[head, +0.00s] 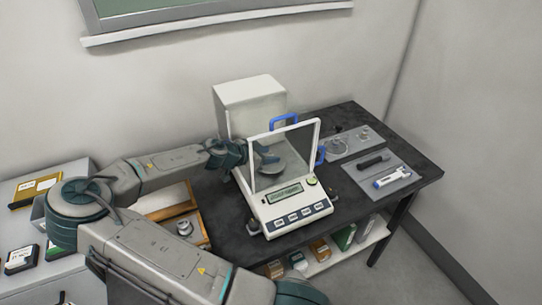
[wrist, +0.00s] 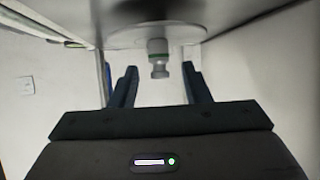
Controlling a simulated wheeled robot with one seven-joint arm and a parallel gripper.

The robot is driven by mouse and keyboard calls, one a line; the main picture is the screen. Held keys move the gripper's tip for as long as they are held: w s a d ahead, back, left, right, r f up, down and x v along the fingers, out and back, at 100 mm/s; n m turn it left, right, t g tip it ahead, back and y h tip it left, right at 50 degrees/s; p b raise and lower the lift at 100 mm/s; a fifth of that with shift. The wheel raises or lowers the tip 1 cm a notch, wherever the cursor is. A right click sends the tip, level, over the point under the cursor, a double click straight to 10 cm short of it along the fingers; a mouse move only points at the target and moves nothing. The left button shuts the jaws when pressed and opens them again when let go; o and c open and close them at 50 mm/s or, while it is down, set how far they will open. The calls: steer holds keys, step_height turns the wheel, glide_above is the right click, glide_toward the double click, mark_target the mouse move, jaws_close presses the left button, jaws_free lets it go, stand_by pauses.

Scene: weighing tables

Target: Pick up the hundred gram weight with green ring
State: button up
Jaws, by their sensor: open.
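The weight with the green ring (wrist: 159,58) shows in the wrist view, a small metal weight with a knob. It appears upside down on a round pale pan (wrist: 125,37), as that view is inverted. My gripper (wrist: 158,78) is open, its two dark fingers on either side of the weight in the picture, with gaps; I cannot tell the depth between them. In the head view my gripper (head: 240,153) reaches from the left into the balance (head: 287,212). I cannot make out the green-ringed weight there, behind the glass and my gripper.
The balance has a clear front panel and blue handles (head: 284,118). A white box (head: 248,95) stands behind it. A wooden case (head: 168,207) with a metal weight (head: 184,228) lies left. Grey trays (head: 384,184) with tools lie right on the dark table (head: 424,171).

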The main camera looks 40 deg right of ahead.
steer(key=shift+d+f, duration=0.1)
jaws_close()
